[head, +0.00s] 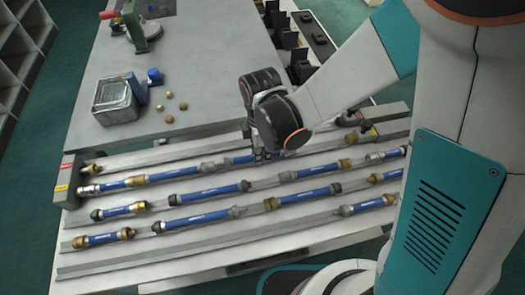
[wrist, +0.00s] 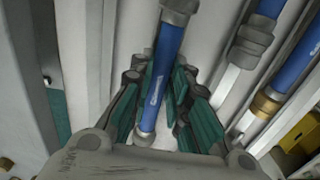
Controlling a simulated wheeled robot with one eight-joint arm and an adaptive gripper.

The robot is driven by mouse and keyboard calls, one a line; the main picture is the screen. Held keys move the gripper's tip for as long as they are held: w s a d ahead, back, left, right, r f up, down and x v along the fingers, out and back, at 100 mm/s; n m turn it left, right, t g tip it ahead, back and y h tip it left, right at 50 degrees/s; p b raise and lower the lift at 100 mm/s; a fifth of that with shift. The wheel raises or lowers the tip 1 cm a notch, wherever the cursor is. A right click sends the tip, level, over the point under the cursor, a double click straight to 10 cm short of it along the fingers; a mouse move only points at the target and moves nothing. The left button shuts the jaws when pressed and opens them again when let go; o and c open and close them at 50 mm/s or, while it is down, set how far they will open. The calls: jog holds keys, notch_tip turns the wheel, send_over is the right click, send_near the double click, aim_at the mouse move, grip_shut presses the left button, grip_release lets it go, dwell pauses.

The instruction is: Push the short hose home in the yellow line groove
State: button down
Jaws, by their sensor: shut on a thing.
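My gripper (head: 262,155) is over the back part of the grooved panel (head: 330,220) in the head view. In the wrist view my gripper (wrist: 155,100) is shut on a blue hose (wrist: 158,75), its teal-padded fingers on both sides. This hose has a grey fitting (wrist: 180,6) at its far end; its near end is close to the palm. In the head view part of the held hose (head: 238,159) shows left of the fingers, roughly in line with the back row of hoses. I cannot tell whether it touches the groove floor. Small yellow and red marks show on the left end block (head: 68,180).
Several blue hoses with brass or grey fittings lie in the grooves, including one (head: 180,172) left of my gripper and one (head: 207,195) in front. A clear box (head: 115,103), loose brass pieces (head: 169,118) and a green tool (head: 143,30) stand on the bench behind.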

jog(key=shift+s+a, duration=0.15)
jog(key=shift+a, duration=0.5)
jog(key=shift+s+a, duration=0.15)
jog(key=shift+a, duration=0.45)
jog(key=c, duration=1.4)
grip_release()
jog(key=shift+c, duration=0.2)
